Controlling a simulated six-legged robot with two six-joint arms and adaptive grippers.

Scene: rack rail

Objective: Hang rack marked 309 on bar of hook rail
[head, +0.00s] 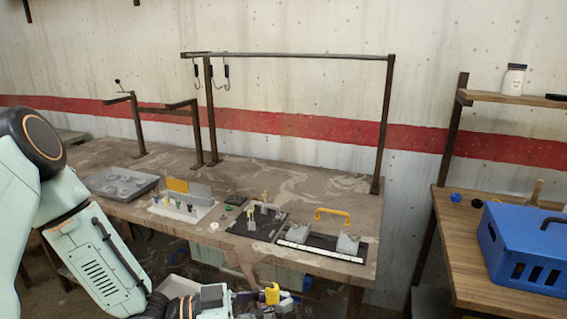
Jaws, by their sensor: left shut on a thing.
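The hook rail is a dark frame on the table with a long grey bar (300,55) across its top. Two dark hooks (226,78) hang near the bar's left end. My left gripper (268,298) is low at the bottom edge, in front of the table and far below the bar. It is shut on a small yellow thing (272,292), mostly hidden by the gripper and the frame edge. I cannot read the number 309 anywhere, so I cannot tell whether this is that rack. My right gripper is not in view.
On the table (310,180) stand a grey tray (122,184), a white holder (182,209) with small items, and two dark-based fixtures, one with a yellow handle (333,212). A blue crate (520,255) sits on the right bench.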

